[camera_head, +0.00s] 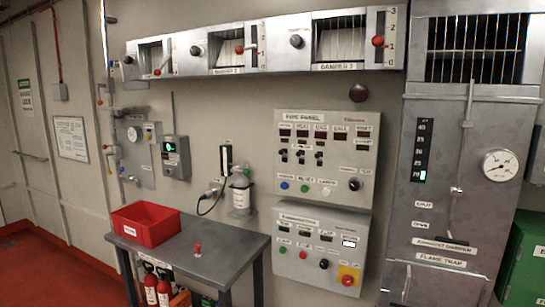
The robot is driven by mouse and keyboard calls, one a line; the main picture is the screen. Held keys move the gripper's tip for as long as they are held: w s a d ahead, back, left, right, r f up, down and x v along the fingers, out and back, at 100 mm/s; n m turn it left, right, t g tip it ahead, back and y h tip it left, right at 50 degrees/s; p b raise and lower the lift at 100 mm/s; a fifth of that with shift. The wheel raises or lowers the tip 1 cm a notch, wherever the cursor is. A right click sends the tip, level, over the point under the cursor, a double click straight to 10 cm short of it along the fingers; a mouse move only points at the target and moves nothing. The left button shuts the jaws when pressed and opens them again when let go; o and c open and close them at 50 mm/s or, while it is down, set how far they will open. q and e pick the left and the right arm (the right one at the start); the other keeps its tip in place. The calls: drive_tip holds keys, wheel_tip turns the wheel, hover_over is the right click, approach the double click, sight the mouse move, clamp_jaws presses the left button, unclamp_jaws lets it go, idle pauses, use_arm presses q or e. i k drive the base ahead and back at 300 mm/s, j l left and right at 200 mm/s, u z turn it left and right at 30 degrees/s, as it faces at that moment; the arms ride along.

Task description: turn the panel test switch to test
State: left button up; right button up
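The grey fire panel (312,199) is mounted on the wall right of centre. It has a row of dark displays at the top and several small black toggles below them. A blue, a green and a white button sit along its lower edge. A black rotary knob (354,184) sits at its lower right, beside small labels. These labels are too small to read, so I cannot tell whether this knob is the test switch or which position it points to. Neither of my grippers is in view.
A second grey panel (318,221) with buttons and a red knob on yellow hangs below. A grey table (228,247) with a red bin (146,224) stands to the left. A tall metal flame trap cabinet (450,130) stands to the right. Damper boxes (275,60) run above.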

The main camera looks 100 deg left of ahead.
sight(354, 185)
drive_tip(key=u, duration=2.9)
